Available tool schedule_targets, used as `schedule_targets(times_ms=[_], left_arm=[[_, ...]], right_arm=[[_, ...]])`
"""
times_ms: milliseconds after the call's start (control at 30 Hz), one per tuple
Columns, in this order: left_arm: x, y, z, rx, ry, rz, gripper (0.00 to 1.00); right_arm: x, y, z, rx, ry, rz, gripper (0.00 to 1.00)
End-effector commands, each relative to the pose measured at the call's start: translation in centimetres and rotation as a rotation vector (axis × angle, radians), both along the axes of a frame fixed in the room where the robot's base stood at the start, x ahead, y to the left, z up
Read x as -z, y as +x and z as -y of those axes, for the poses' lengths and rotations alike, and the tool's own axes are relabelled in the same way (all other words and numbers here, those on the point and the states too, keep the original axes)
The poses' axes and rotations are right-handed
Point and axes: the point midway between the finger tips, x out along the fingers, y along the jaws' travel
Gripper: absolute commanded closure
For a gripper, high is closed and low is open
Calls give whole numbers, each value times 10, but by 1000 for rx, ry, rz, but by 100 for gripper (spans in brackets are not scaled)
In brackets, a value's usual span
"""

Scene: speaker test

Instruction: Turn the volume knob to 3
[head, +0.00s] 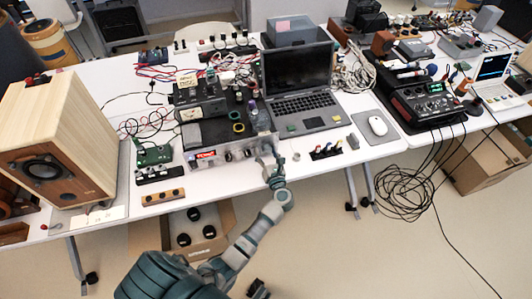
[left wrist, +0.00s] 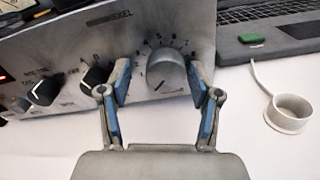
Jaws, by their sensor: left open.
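The volume knob (left wrist: 166,70) is a round grey knob on the metal front panel of the amplifier (left wrist: 60,55), with a printed number scale around it. A dark mark shows near its lower left edge; the exact setting is hard to read. My left gripper (left wrist: 160,88) is open, with one blue-padded finger on each side of the knob; I cannot tell whether either finger touches it. In the head view, my left gripper (head: 268,155) is at the right end of the amplifier front (head: 222,154), hiding the knob.
Smaller black knobs (left wrist: 44,91) sit left of the volume knob, one close to the left finger. A laptop (head: 298,90) stands right of the amplifier. A pale ring-shaped object (left wrist: 290,113) lies on the table at right. A wooden speaker (head: 58,135) stands at far left.

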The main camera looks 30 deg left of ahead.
Motion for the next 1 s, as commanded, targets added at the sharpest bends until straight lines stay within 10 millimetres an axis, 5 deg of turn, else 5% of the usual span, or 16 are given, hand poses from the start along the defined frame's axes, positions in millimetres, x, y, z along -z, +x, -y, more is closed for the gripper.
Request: schedule_targets(times_ms=[167, 400, 1000], left_arm=[[-1, 0, 4, 1, 2, 0, 39], [1, 1, -1, 4, -4, 0, 97], [3, 1, -1, 2, -1, -7, 97]], right_arm=[[0, -1, 0, 1, 0, -3, 60], [1, -2, 8, -5, -17, -5, 60], [0, 1, 2, 0, -5, 0, 60]])
